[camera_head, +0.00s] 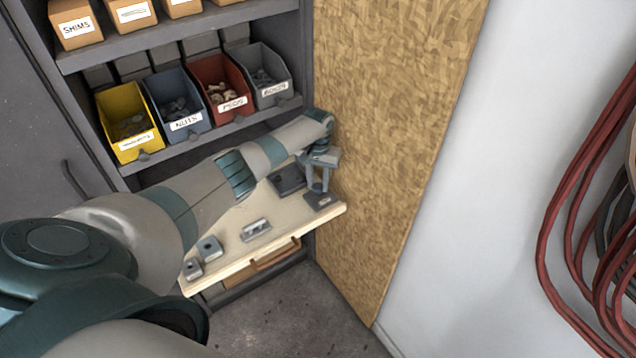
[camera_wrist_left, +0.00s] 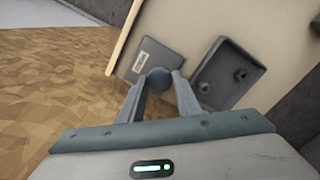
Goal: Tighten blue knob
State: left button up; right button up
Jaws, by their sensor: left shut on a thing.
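My left gripper (camera_head: 318,184) reaches down over the right end of a wooden shelf board. In the left wrist view its two fingertips (camera_wrist_left: 159,84) are shut on a round, dark blue-grey knob (camera_wrist_left: 158,75). The knob stands at a flat grey plate (camera_wrist_left: 143,60) with a small pale label; the plate also shows at the board's right end in the head view (camera_head: 324,201). The knob itself is hidden in the head view by my gripper. My right gripper is in neither view.
A dark open tray (camera_wrist_left: 226,74) lies beside the plate. Several small metal blocks, one of them a bracket (camera_head: 256,229), sit along the wooden board (camera_head: 228,252). Bins, including a yellow one (camera_head: 127,120), stand on the shelf above. A particle-board panel (camera_head: 385,130) rises close on the right.

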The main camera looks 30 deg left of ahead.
pick_arm(q)
jog(key=m, duration=0.3)
jog(key=shift+m, duration=0.4)
jog(key=m+b, duration=0.1)
jog(key=m, duration=0.2)
jog(key=shift+m, duration=0.3)
jog(key=m+b, duration=0.1)
jog(key=m, duration=0.2)
jog(key=shift+m, duration=0.4)
jog(key=m, duration=0.3)
jog(key=shift+m+b, duration=0.3)
jog(key=shift+b, duration=0.1)
jog(key=m+b, duration=0.1)
jog(key=m, duration=0.4)
jog(key=shift+w, duration=0.1)
jog(key=m+b, duration=0.2)
jog(key=m, duration=0.4)
jog(key=shift+r, duration=0.1)
jog(key=shift+a, duration=0.1)
